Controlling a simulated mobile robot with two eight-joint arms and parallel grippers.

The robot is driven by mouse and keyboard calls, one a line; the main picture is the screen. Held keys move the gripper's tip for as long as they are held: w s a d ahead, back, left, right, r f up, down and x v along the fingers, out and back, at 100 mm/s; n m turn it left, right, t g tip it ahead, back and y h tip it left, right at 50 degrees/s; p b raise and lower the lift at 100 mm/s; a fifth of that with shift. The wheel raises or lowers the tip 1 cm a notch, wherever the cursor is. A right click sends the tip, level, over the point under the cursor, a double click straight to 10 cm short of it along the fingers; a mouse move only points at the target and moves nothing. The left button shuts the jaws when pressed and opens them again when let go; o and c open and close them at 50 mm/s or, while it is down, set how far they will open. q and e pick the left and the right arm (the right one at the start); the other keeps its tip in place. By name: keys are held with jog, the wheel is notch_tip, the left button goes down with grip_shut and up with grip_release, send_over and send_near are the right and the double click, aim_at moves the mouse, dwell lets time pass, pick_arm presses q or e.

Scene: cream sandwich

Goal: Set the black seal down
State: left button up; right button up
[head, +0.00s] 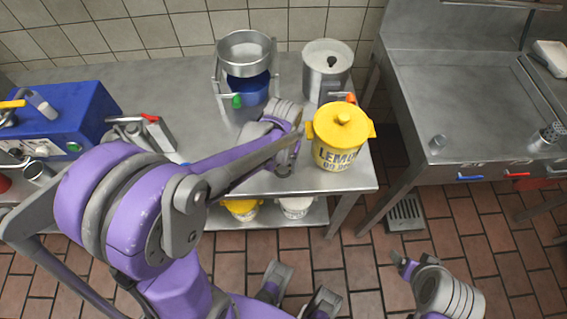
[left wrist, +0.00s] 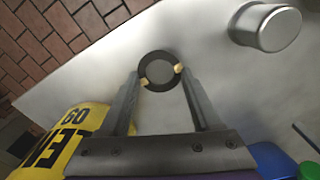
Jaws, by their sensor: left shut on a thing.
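The black seal is a dark ring. In the left wrist view the seal (left wrist: 143,75) sits between the tips of my left gripper (left wrist: 161,79), which is shut on it. The grey steel worktop (left wrist: 90,95) lies beneath; whether the seal touches it I cannot tell. In the head view my left gripper (head: 286,163) is low over the front part of the worktop, left of the yellow lemon pot, and the seal is hidden.
The yellow lidded lemon pot (head: 341,150) stands close to the right of my left gripper. A steel pot (head: 327,72) and a steel bowl on a stand (head: 244,50) are behind. A blue machine (head: 75,112) is at left. A metal cylinder (left wrist: 268,28) stands on the worktop.

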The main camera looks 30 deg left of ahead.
pick_arm(q)
jog(key=shift+f+b, duration=0.55)
jog(key=shift+f, duration=0.05)
jog(key=o, duration=1.4)
jog(key=shift+d, duration=0.1)
jog(key=shift+r, duration=0.2)
notch_tip(320, 180, up, 13)
jog(key=p, duration=0.3)
jog(key=s+d+f+t, duration=0.1)
jog(key=s, duration=0.2)
jog(key=s+d+f+m+t, duration=0.1)
jog(key=s+t, duration=0.1)
jog(key=s, duration=0.2)
jog(key=s+d+f+t, duration=0.1)
jog(key=s+t, duration=0.1)
jog(key=s, duration=0.2)
jog(key=shift+s+d+f+m, duration=0.1)
jog(key=shift+s+m, duration=0.15)
jog(key=shift+m, duration=0.15)
